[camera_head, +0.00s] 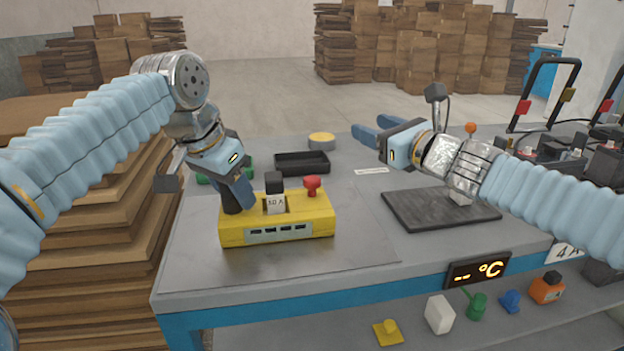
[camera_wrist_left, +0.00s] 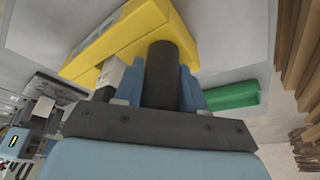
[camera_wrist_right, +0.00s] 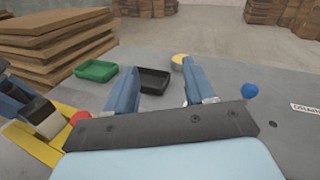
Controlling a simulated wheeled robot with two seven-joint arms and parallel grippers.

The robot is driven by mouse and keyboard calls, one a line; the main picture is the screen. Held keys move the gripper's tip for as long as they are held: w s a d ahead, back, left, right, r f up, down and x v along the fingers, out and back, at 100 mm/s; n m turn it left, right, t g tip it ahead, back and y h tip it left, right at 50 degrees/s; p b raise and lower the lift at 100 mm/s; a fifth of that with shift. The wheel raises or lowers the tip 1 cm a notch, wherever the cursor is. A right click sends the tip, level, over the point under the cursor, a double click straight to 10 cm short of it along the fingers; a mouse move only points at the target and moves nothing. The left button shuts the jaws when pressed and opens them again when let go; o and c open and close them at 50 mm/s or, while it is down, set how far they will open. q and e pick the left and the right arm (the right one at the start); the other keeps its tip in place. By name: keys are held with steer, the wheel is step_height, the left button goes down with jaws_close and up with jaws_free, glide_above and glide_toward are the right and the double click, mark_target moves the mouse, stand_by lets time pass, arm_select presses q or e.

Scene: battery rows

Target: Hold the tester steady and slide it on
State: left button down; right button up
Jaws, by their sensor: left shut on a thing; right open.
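The yellow tester (camera_head: 300,228) sits on the grey table, with a black knob, a white "30 A" label and a red knob (camera_head: 312,186) on top. It also shows in the left wrist view (camera_wrist_left: 112,40). My left gripper (camera_head: 236,196) is shut on the tester's black post handle (camera_wrist_left: 162,75) at its left end. My right gripper (camera_head: 366,137) is open and empty above the table, to the right of and behind the tester. In the right wrist view the fingers of my right gripper (camera_wrist_right: 160,90) are apart with nothing between them.
A black tray (camera_head: 302,165), a green tray (camera_wrist_right: 96,71) and a yellow round item (camera_head: 322,140) lie behind the tester. A dark mat (camera_head: 425,212) lies to the right. Batteries with cable stands (camera_head: 560,150) fill the far right. A temperature display (camera_head: 478,270) is on the front edge.

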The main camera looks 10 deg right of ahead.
mark_target(319, 182)
steer(key=s+a+f+n+g+y, duration=0.1)
steer(key=s+f+y, duration=0.1)
steer(key=s, duration=0.1)
steer(key=s+a+f+n+g+y, duration=0.1)
steer(key=s+f+g+y, duration=0.1)
steer(key=s+f, duration=0.1)
steer(key=s+a+f+n+g+y, duration=0.1)
steer(key=s+f+y, duration=0.1)
steer(key=s, duration=0.3)
steer(key=shift+a+f, duration=0.25)
steer(key=shift+f, duration=0.05)
steer(key=shift+w+a+f+g, duration=0.1)
steer(key=shift+a+g, duration=0.2)
steer(key=shift+a, duration=0.05)
steer(key=x, duration=1.1)
steer(key=shift+r, duration=0.25)
jaws_close()
